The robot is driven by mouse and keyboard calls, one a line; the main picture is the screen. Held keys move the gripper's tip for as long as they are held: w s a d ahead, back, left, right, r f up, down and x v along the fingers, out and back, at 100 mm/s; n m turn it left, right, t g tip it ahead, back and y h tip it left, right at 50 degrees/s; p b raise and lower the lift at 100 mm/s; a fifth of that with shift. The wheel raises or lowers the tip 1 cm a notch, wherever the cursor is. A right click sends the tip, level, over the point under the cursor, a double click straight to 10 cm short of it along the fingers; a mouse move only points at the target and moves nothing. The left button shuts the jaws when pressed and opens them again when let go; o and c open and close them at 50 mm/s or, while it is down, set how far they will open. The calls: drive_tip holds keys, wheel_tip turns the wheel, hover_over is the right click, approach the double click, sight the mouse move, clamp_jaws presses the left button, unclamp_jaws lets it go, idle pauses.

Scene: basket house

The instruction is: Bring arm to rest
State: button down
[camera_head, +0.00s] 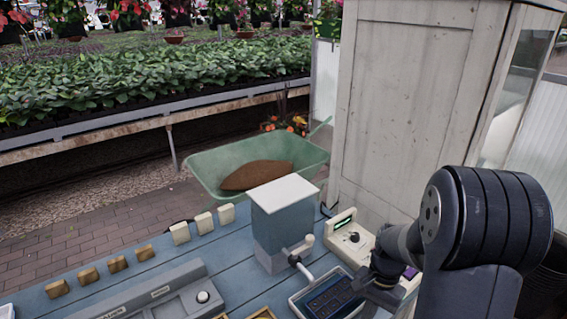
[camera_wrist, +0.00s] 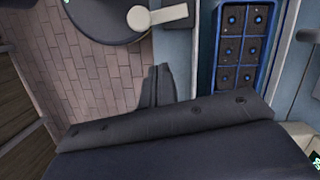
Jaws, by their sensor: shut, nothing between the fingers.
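My arm reaches in from the right in the head view, with its dark, ribbed joint standing high over the right end of the blue table (camera_head: 235,255). My gripper (camera_head: 368,284) is low at the table's right side, beside a tray with a dark grid insert (camera_head: 333,299). In the wrist view my gripper (camera_wrist: 158,78) shows its dark fingers together, with nothing between them. The tray also shows there as a blue-rimmed panel of square cells (camera_wrist: 241,48), right of the fingers and apart from them in the picture. The exact height of the fingertips is hard to tell.
A grey box with a white lid (camera_head: 284,192) and crank handle stands left of my gripper. A cream device with a dark knob (camera_head: 352,238) is behind it. A wooden cabinet (camera_head: 415,110) rises at the back right. A green wheelbarrow (camera_head: 225,163) stands beyond the table.

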wheel_tip(320, 180, up, 9)
drive_tip(key=w+d+m, duration=0.1)
drive_tip(key=d+m, duration=0.1)
drive_tip(key=a+f+n, duration=0.1)
drive_tip(key=f+n, duration=0.1)
drive_tip(key=f, duration=0.1)
drive_tip(key=a+f+n+h, duration=0.1)
drive_tip(key=f+n, duration=0.2)
drive_tip(key=a+f+n, duration=0.2)
drive_tip(key=f, duration=0.2)
drive_tip(key=shift+n+g, duration=0.3)
drive_tip(key=shift+n, duration=0.1)
drive_tip(key=shift+w+a+r+n+h, duration=0.15)
drive_tip(key=shift+a+n+h, duration=0.15)
drive_tip(key=shift+n, duration=0.4)
drive_tip(key=shift+w+a+n, duration=0.25)
drive_tip(key=shift+w+n, duration=0.25)
drive_tip(key=shift+n, duration=0.6)
drive_tip(key=a+n, duration=0.1)
drive_tip(key=n, duration=0.1)
drive_tip(key=w+n+h, duration=0.1)
drive_tip(key=n, duration=0.1)
drive_tip(key=shift+w+a+p, duration=0.1)
drive_tip(key=shift+a+p, duration=0.2)
drive_tip(key=shift+a, duration=0.1)
drive_tip(key=shift+w+a, duration=0.1)
drive_tip(key=shift+w, duration=0.05)
drive_tip(key=shift+w+a, duration=0.15)
drive_tip(key=shift+w, duration=0.15)
